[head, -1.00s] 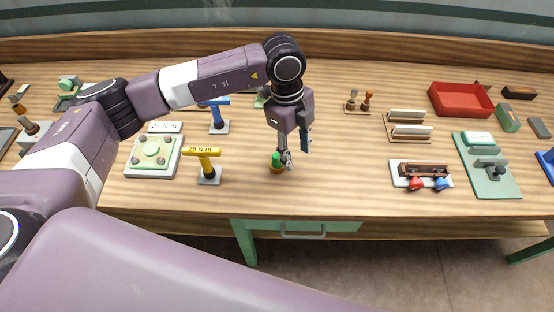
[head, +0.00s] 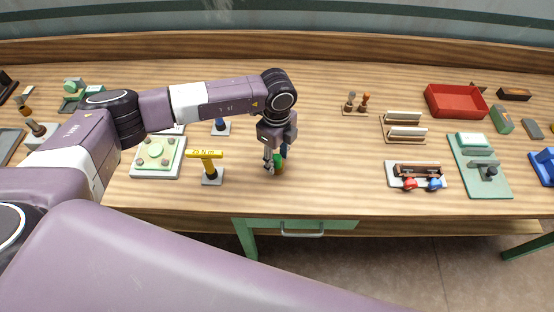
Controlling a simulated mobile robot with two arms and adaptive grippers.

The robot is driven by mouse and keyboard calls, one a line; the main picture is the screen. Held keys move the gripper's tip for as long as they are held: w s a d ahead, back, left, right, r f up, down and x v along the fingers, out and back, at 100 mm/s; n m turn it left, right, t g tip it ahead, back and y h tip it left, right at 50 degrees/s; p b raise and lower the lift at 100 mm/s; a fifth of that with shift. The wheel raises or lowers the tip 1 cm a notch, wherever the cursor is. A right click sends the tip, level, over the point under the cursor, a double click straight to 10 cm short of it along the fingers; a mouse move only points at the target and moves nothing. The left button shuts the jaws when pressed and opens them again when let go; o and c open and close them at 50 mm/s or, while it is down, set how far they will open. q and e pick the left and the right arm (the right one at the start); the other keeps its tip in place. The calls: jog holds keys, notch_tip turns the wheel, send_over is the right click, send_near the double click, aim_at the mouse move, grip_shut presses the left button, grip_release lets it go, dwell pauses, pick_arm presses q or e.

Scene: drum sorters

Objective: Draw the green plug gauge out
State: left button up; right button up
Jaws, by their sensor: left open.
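The green plug gauge (head: 279,161) is a small green cylinder, upright near the front edge of the workbench. It seems to stand in a small brown base, which is mostly hidden. My left gripper (head: 274,160) points down at the gauge. It is open, with one finger on the gauge's left and the other behind it at the upper right. I cannot tell whether either finger touches it. My right gripper is not in view.
A yellow torque tool (head: 206,163) on a grey stand is close on the left. A white plate with a green fixture (head: 158,156) lies further left. A red tray (head: 456,101) and a green base plate (head: 480,176) are at the right. The bench right of the gauge is clear.

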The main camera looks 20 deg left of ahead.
aim_at(277, 156)
pick_arm(q)
jog(key=shift+c, duration=0.4)
grip_shut()
jog(key=shift+r, duration=0.1)
notch_tip(277, 156, up, 20)
jog(key=b, duration=0.5)
jog(key=shift+b, duration=0.3)
